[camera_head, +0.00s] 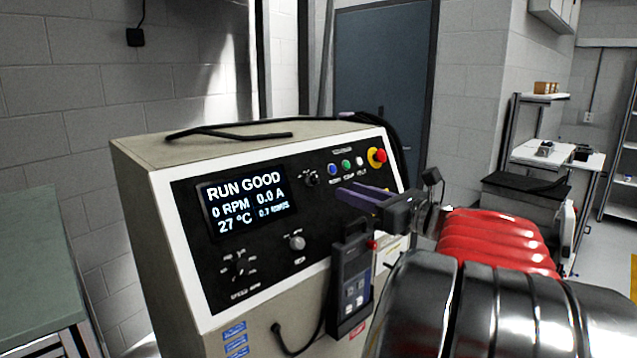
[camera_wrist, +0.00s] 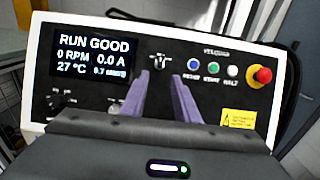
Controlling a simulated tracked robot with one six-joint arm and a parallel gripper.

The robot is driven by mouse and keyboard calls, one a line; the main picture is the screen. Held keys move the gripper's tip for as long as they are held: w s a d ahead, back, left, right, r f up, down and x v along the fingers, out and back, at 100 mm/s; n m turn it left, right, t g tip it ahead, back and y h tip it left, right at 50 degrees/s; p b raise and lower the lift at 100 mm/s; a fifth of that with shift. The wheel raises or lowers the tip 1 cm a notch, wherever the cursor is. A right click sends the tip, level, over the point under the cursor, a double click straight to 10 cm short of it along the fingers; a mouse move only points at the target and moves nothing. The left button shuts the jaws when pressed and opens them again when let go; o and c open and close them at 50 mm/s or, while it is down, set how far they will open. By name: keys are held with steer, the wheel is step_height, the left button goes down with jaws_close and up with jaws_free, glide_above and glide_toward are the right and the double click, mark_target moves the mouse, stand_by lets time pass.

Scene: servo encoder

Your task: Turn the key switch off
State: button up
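A small dark switch, which looks like the key switch (camera_head: 311,179), is on the black panel right of the screen. In the wrist view the key switch (camera_wrist: 159,62) shows a pale key-like piece just beyond and between my fingertips. My gripper (camera_head: 347,191) has purple fingers pointing at the panel, to the right of and below the switch in the head view. In the wrist view my gripper (camera_wrist: 160,80) is open, with an empty gap between the fingers. I cannot tell the exact distance to the switch; no contact shows.
The screen (camera_head: 245,202) reads RUN GOOD, 0 RPM. Blue, green and white buttons and a red emergency stop (camera_head: 377,156) sit at the panel's upper right. A silver knob (camera_head: 297,243) and a speed dial (camera_head: 239,268) are lower. A handheld unit (camera_head: 350,275) hangs in front.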

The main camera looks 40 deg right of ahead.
mark_target(318, 181)
steer(key=w, duration=1.1)
steer(key=shift+w+a, duration=0.1)
steer(key=shift+a, duration=0.1)
jaws_close()
steer(key=shift+a, duration=0.1)
